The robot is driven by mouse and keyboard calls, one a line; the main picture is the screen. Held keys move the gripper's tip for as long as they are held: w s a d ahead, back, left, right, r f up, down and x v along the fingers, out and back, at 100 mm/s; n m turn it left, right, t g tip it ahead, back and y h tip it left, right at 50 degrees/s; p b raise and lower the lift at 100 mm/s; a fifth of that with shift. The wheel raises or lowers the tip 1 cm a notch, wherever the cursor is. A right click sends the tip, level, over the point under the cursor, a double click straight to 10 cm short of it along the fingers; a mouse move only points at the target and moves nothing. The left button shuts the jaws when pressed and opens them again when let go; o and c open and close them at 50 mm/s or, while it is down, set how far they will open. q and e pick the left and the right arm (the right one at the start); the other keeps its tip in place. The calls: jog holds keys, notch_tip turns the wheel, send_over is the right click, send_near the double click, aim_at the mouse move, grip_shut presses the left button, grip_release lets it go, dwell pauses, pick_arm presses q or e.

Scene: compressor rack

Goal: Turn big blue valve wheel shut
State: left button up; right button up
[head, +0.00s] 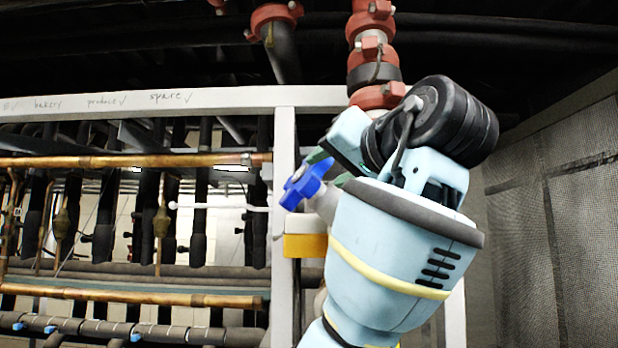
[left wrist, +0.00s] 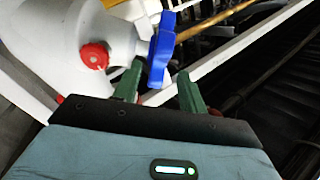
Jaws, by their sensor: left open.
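The big blue valve wheel (head: 303,187) sits on a pale valve body beside the white upright post in the head view. In the left wrist view the wheel (left wrist: 161,50) is seen nearly edge-on, next to a large whitish body with a red knob. My left gripper (left wrist: 158,84) has its two green fingers apart. The wheel's lower edge appears at the gap between the fingertips, closer to the left finger; I cannot tell whether they touch. In the head view my arm hides most of the gripper (head: 329,174) and the valve body. My right gripper is out of view.
A white frame (head: 284,150) with a handwritten top rail stands around the wheel. Copper pipes (head: 140,161) run left of it. A yellow block (head: 305,245) is just below the wheel. Red-clamped pipes (head: 372,50) rise above, and a mesh wall (head: 550,210) is at right.

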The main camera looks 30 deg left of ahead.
aim_at(314, 175)
pick_arm(q)
jog(key=x, duration=0.7)
jog(key=shift+w+a, duration=0.2)
jog(key=shift+a, duration=0.05)
grip_shut()
